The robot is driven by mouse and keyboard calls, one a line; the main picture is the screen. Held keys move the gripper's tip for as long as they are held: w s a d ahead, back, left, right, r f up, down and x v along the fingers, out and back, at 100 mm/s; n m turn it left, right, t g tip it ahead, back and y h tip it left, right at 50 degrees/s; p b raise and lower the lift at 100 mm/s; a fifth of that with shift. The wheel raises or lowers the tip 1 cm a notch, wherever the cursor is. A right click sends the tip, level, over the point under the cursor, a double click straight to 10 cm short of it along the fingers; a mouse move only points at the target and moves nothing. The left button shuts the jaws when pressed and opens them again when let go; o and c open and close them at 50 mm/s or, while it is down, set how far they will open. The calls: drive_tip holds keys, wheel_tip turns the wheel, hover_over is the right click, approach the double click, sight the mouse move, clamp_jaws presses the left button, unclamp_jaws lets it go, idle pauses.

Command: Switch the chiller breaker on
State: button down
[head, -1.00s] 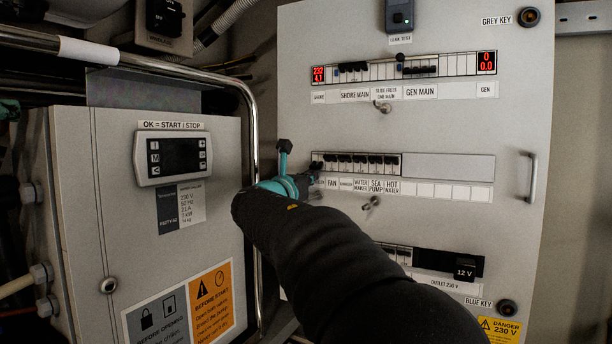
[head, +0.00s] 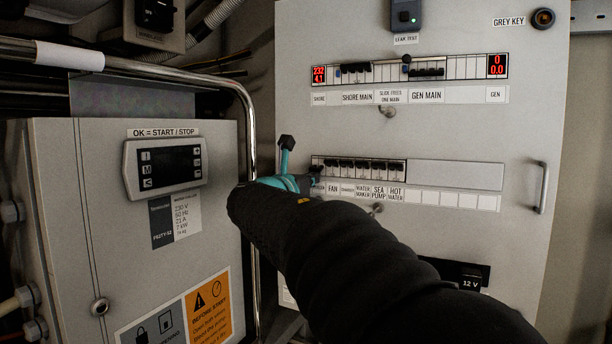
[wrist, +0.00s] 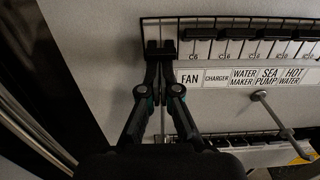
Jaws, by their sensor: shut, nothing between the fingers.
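The middle breaker row (head: 366,170) is on the grey panel (head: 450,130), with labels such as FAN, WATER MAKER, SEA PUMP and HOT WATER below it. It also shows in the wrist view (wrist: 245,33). The chiller breaker appears to be the leftmost one; its label (head: 317,187) is partly hidden by my gripper. My gripper (head: 312,182) is shut and empty, at the left end of this row. In the wrist view, its closed fingertips (wrist: 160,48) cover the leftmost breaker, left of FAN. Contact and that lever's position cannot be told.
The upper breaker row (head: 410,70) has red displays at both ends. A small key or latch (head: 377,208) sticks out below the middle row. A steel rail (head: 250,130) and the chiller control box (head: 180,215) stand left. A door handle (head: 541,183) is at the right.

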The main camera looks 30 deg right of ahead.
drive_tip(key=shift+s+r+p, duration=0.15)
drive_tip(key=shift+r+p, duration=0.15)
drive_tip(key=shift+r, duration=0.15)
drive_tip(key=shift+a, duration=0.1)
drive_tip(key=s+a+r+p, duration=0.4)
drive_tip(key=a+r, duration=0.1)
drive_tip(key=r, duration=0.2)
drive_tip(key=shift+r, duration=0.35)
